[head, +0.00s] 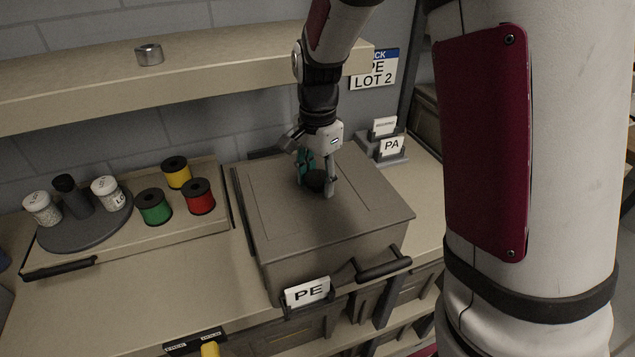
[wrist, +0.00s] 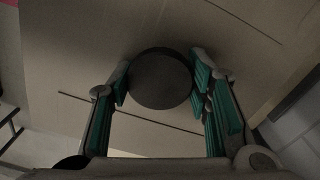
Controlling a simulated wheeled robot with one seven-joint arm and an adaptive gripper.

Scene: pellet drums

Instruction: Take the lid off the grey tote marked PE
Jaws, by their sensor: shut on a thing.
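The grey tote (head: 335,256) stands on the counter, with a white PE card (head: 307,292) on its front. Its flat lid (head: 270,220) lies on top and looks level and seated; it also fills much of the wrist view (wrist: 90,60). A dark round knob (head: 314,181) stands up from the lid's middle. My gripper (head: 317,178) reaches down from above and is shut on the knob. In the wrist view the knob (wrist: 161,78) sits between the two green-padded fingers (wrist: 160,85). The knob's far side is hidden.
Left of the tote, a low stand holds a dark turntable (head: 85,228) with jars and several coloured spools (head: 199,196). A shelf (head: 220,65) with a metal ring (head: 149,54) overhangs behind. A PA card (head: 392,146) stands behind right. A handle (head: 384,268) juts out at the tote's front.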

